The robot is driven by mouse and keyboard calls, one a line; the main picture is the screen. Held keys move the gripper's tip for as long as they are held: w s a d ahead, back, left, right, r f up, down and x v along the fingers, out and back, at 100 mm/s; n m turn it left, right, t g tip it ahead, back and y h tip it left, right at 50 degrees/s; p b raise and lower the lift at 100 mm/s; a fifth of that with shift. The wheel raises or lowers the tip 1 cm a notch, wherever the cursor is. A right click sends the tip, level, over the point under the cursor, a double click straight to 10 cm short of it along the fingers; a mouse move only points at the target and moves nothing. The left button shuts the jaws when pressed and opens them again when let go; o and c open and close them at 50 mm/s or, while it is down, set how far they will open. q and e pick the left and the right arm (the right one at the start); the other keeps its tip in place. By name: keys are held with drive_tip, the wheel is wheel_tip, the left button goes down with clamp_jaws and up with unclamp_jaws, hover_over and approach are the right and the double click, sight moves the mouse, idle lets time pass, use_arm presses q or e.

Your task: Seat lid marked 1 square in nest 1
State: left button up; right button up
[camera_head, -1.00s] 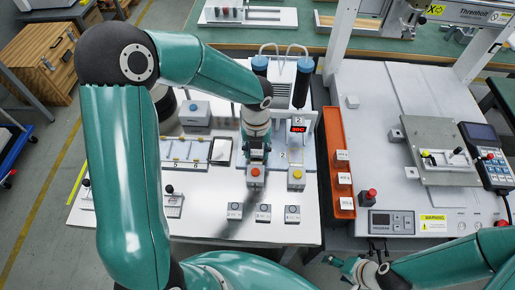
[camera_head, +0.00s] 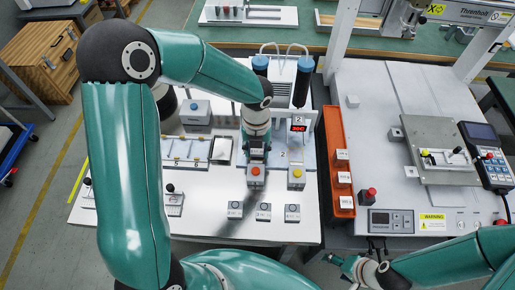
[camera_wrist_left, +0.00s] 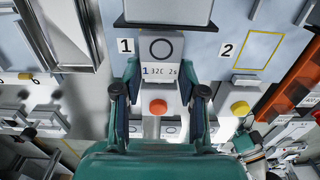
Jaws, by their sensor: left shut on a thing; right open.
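The lid marked 1 (camera_wrist_left: 160,52) is a pale block with a dark ring and the print "1 32C 2s". In the left wrist view it lies between the fingers of my left gripper (camera_wrist_left: 160,78), which is shut on it. The lid is at the nest 1 position, beside the "1" label (camera_wrist_left: 126,45). The nest below is hidden, so I cannot tell whether the lid touches it or is square. In the head view my left gripper (camera_head: 257,152) points down and hides the lid. My right gripper (camera_head: 352,264) is open and empty at the lower right.
An orange button (camera_head: 255,172) and a yellow button (camera_head: 296,174) stand in front. The empty yellow outline of nest 2 (camera_wrist_left: 260,48) is to the right. Several small blocks (camera_head: 264,212) lie near the front edge. An orange tray (camera_head: 334,127) borders the right side.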

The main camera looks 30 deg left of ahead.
sight(257, 152)
use_arm(q)
drive_tip(key=shift+f+b, duration=0.45)
drive_tip(key=shift+f, duration=0.3)
drive_tip(key=o, duration=1)
drive_tip(key=shift+r, duration=0.1)
wheel_tip(257, 152, up, 12)
drive_tip(key=shift+f, duration=0.1)
